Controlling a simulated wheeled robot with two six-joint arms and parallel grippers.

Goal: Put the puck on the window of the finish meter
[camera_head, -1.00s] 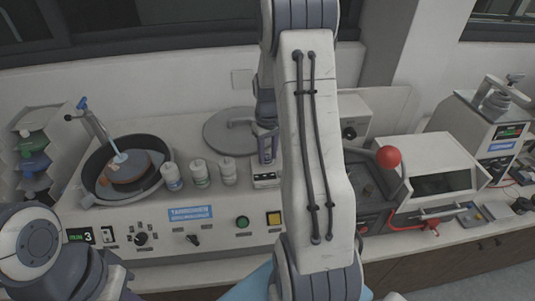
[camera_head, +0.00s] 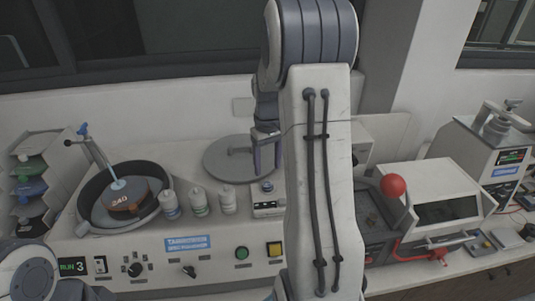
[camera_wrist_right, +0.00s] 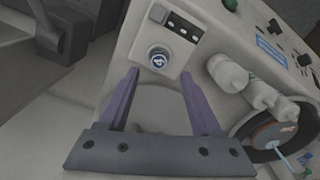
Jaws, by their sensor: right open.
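The puck (camera_head: 267,186) is small and round, with a grey rim and a blue top bearing a white mark. It sits on the light top of the finish meter (camera_head: 266,208), a small box with a dark panel. In the right wrist view, the puck (camera_wrist_right: 158,60) lies beside the meter's dark panel (camera_wrist_right: 182,27). The window is hidden, apparently under the puck. My right gripper (camera_head: 267,169) is open and empty above and behind the puck. Its two purple fingers (camera_wrist_right: 160,80) are apart and clear of the puck. My left gripper is out of view.
Several white bottles (camera_head: 199,202) stand left of the meter. Beyond them is a round basin (camera_head: 85,216) with an orange disc. A grey round plate (camera_head: 222,164) lies behind. My right arm hides the middle.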

